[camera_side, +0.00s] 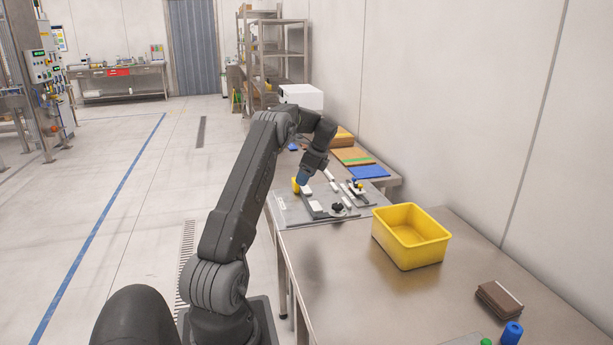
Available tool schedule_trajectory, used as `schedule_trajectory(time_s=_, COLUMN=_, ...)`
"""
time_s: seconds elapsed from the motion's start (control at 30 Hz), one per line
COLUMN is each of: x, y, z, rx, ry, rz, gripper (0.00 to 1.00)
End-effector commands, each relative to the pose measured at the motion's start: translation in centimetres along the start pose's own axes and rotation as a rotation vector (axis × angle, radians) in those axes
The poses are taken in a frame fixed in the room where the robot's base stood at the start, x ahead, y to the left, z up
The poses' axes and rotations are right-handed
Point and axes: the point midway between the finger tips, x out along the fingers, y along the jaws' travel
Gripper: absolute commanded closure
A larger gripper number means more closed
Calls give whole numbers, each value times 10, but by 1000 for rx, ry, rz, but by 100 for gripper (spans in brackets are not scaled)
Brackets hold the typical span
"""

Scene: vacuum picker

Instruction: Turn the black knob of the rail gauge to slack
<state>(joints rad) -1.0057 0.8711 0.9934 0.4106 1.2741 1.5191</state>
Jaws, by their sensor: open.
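The rail gauge (315,207) appears as pale strips and small fittings on a grey plate (290,215) on the bench. A small black knob-like part (338,207) sits near the plate's front edge; its turn position is too small to read. My gripper (303,184) is open, pointing down over the back left of the plate, left of and behind the black part and apart from it. Its fingers are small and hard to make out. A small yellow piece (295,186) shows right beside my gripper; I cannot tell whether they touch.
A yellow bin (411,257) stands right of the plate. A blue sheet (368,171) and brown boards (350,156) lie behind. Brown blocks (499,299), a blue cylinder (512,333) and a green cap (486,342) are at front right. The bench (370,310) is clear before the bin.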

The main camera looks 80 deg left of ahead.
Motion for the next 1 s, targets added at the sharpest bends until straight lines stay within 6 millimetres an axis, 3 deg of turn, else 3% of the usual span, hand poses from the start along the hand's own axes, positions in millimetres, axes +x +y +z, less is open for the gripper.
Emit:
schedule_trajectory(time_s=0.17, x=-1, y=0, z=-3, rx=-31, ry=16, rz=-9, gripper=31)
schedule_trajectory(time_s=0.27, x=-5, y=1, z=-14, rx=-160, ry=84, rz=-40, gripper=31)
schedule_trajectory(time_s=0.5, x=-27, y=4, z=-54, rx=-807, ry=410, rz=-79, gripper=31)
schedule_trajectory(time_s=0.7, x=-44, y=6, z=-68, rx=-1251, ry=609, rz=-25, gripper=31)
schedule_trajectory(time_s=0.87, x=-46, y=5, z=-71, rx=-1378, ry=662, rz=0, gripper=31)
schedule_trajectory(time_s=1.0, x=-33, y=-1, z=-78, rx=-1383, ry=662, rz=3, gripper=31)
